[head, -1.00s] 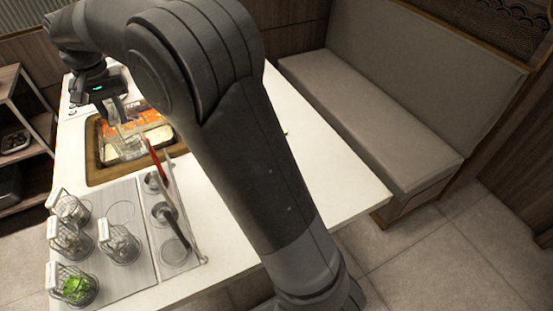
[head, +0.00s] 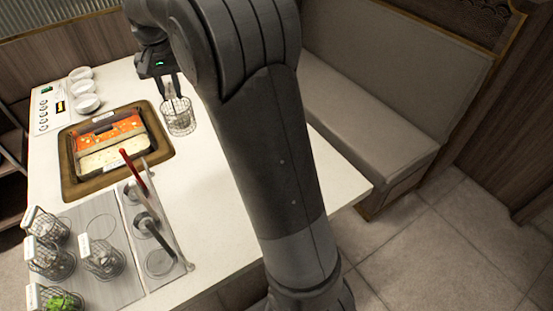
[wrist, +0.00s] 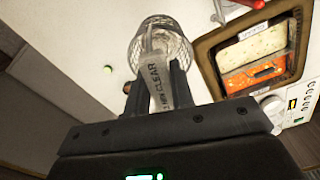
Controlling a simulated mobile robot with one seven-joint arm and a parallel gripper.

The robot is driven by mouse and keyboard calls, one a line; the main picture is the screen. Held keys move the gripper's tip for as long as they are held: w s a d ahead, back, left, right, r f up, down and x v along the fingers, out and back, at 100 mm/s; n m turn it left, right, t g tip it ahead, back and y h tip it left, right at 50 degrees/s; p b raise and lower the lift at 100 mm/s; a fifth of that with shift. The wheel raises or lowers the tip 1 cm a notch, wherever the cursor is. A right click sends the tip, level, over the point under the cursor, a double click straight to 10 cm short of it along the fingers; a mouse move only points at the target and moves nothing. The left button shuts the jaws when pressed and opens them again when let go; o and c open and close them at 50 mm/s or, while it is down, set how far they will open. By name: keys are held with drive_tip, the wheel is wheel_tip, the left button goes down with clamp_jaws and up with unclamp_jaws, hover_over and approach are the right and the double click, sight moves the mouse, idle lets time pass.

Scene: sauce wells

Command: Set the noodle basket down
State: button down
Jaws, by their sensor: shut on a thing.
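My gripper (head: 171,88) is shut on the pale handle of a round wire noodle basket (head: 180,118). The basket is over the bare white counter, just right of the hot pot, and looks roughly upright. I cannot tell whether its base touches the counter. In the wrist view the fingers (wrist: 155,85) clasp the handle strip, which has dark lettering ending in "CLEAR", and the basket (wrist: 162,42) is beyond them. The divided hot pot (head: 70,185), with orange and pale broth, is apart from the basket.
Several other wire baskets (head: 103,262) stand on a grey board at the lower left, one with greens. A tray holds ladles (head: 145,222) in front of the pot. White bowls (head: 85,87) stand behind it. Bare counter (head: 220,190) lies along the right. A bench (head: 370,120) is beyond.

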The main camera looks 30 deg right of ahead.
drive_tip(key=s+d+m, duration=0.2)
drive_tip(key=s+d, duration=0.4)
drive_tip(key=d, duration=0.5)
drive_tip(key=s+d+m, duration=0.2)
drive_tip(key=s+d, duration=0.4)
drive_tip(key=d, duration=0.5)
drive_tip(key=s+d+m, duration=0.2)
drive_tip(key=s+d, duration=0.4)
drive_tip(key=d, duration=0.6)
wheel_tip(320, 180, down, 11)
drive_tip(key=w+a+f, duration=0.7)
drive_tip(key=w+f, duration=0.3)
drive_tip(key=f, duration=0.1)
drive_tip(key=shift+w+f, duration=0.15)
drive_tip(key=shift+f, duration=0.15)
drive_tip(key=shift+a, duration=0.1)
drive_tip(key=c, duration=1.3)
unclamp_jaws()
drive_tip(key=shift+f, duration=0.15)
drive_tip(key=shift+o, duration=0.2)
